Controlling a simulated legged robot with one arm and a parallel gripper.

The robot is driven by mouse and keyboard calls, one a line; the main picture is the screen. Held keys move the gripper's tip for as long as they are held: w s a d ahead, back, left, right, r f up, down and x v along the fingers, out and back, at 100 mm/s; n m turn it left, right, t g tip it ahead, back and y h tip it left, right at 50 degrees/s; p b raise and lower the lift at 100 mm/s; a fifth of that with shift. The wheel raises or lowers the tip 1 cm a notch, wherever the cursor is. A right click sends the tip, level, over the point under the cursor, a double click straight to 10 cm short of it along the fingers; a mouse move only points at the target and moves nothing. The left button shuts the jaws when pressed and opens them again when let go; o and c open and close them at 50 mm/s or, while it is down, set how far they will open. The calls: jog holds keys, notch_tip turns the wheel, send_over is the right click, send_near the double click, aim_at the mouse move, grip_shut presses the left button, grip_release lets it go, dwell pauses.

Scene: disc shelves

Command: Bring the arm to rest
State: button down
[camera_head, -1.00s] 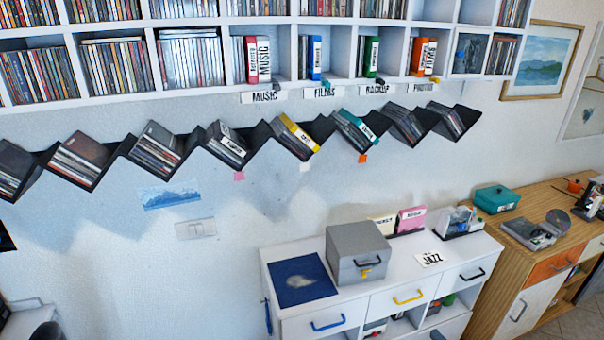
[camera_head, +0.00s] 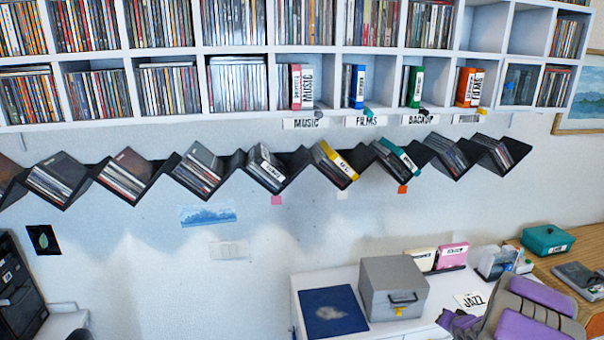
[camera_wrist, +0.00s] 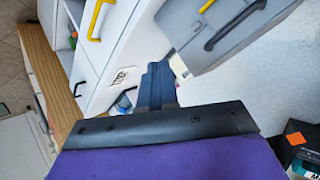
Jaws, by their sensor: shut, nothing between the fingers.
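My gripper (camera_wrist: 158,84) shows in the wrist view as dark fingers closed together beyond a black bar and a purple body. Nothing is held between them. In the head view my grey and purple arm (camera_head: 526,308) is at the lower right, in front of the white cabinet's right end and the wooden cabinet. The fingertips cannot be made out clearly there. In the wrist view, a grey box with a dark handle (camera_wrist: 225,30) is at the upper right, beyond the fingers.
A white cabinet (camera_head: 297,292) stands below the wall shelves, bearing a grey box (camera_head: 385,280) and a blue picture. The zigzag disc rack (camera_head: 240,178) and white cubby shelf (camera_head: 250,118) hang above. A wooden cabinet (camera_head: 548,264) is at the right.

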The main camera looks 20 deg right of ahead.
jog(key=w+a+r+n+g, duration=0.3)
jog(key=a+r, duration=0.7)
jog(key=a, duration=0.2)
jog(key=s+a+r+n+g, duration=0.1)
jog(key=s+a+r, duration=0.1)
jog(key=a, duration=0.5)
jog(key=s+a+r+n+g, duration=0.2)
jog(key=s+a+r, duration=0.1)
jog(key=a, duration=0.5)
jog(key=s+a+r+n+g+y, duration=0.2)
jog(key=s+a+n, duration=0.1)
jog(key=s+a, duration=0.8)
jog(key=s+a+r+n+g+y+b, duration=0.1)
jog(key=s+a+r+n+g+y, duration=0.1)
jog(key=s+a, duration=0.9)
jog(key=shift+s+a+r+n+g+y, duration=0.15)
jog(key=shift+s+a+n+g+y, duration=0.2)
jog(key=shift+a+n, duration=0.55)
jog(key=shift+a, duration=0.1)
